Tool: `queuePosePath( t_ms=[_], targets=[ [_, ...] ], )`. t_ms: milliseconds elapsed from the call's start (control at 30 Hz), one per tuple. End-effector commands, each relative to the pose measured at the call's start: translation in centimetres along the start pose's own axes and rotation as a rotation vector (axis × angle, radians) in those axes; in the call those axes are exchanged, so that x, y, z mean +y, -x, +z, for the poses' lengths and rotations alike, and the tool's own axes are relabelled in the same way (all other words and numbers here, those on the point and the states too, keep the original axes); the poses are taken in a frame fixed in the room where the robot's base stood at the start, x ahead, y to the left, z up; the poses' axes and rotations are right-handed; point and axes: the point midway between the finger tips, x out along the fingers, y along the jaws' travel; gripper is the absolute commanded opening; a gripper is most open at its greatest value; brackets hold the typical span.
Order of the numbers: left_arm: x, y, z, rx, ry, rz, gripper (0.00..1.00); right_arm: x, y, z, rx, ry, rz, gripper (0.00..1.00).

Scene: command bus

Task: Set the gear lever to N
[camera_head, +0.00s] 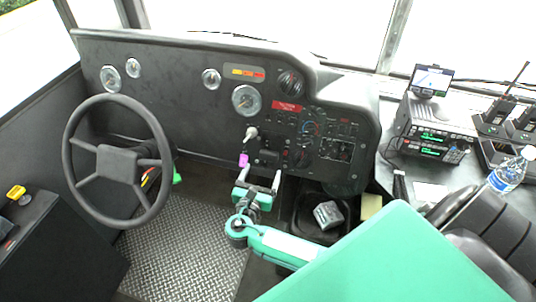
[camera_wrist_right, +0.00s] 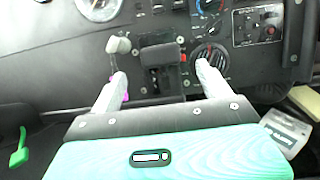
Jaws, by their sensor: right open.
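My right gripper (camera_head: 260,179) is open and empty in front of the lower dashboard. It also shows in the wrist view (camera_wrist_right: 160,76), its two pale fingers spread apart. A black handle (camera_wrist_right: 161,56) on a dark panel, probably the gear lever, sits between and beyond the fingertips there. In the head view it is a small dark shape (camera_head: 266,157) just above the gripper. A white-knobbed lever (camera_head: 251,132) stands up and left of it; its knob (camera_wrist_right: 119,45) is beyond the left finger. No gear letters are readable. My left gripper is not in view.
The steering wheel (camera_head: 118,160) stands to the left. A pink tag (camera_head: 243,160) hangs close to the left fingertip. A dark bin (camera_head: 318,222) with a grey box is at right. The radio (camera_head: 437,120) and water bottle (camera_head: 507,172) are on the side counter.

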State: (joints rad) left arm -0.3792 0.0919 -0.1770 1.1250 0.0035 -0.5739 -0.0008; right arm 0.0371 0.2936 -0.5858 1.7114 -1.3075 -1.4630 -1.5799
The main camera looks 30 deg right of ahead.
Motion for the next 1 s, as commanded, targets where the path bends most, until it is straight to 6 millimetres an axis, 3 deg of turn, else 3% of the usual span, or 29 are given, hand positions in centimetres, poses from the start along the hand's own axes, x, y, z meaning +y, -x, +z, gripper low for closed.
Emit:
queuePosePath(
  t_ms=[200,400,833,1000],
  targets=[
    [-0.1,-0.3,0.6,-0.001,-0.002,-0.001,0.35,0.0,-4.7,0.1,-0.001,0.000,-0.002,0.80],
    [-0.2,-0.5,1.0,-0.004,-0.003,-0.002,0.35,0.0,-7.5,0.0,0.001,-0.002,-0.002,0.80],
    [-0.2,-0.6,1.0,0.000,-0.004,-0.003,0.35,0.0,-8.5,0.0,0.002,-0.003,-0.001,0.80],
    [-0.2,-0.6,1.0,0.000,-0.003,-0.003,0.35,0.0,-8.5,0.0,0.002,-0.003,-0.001,0.49]
  ],
)
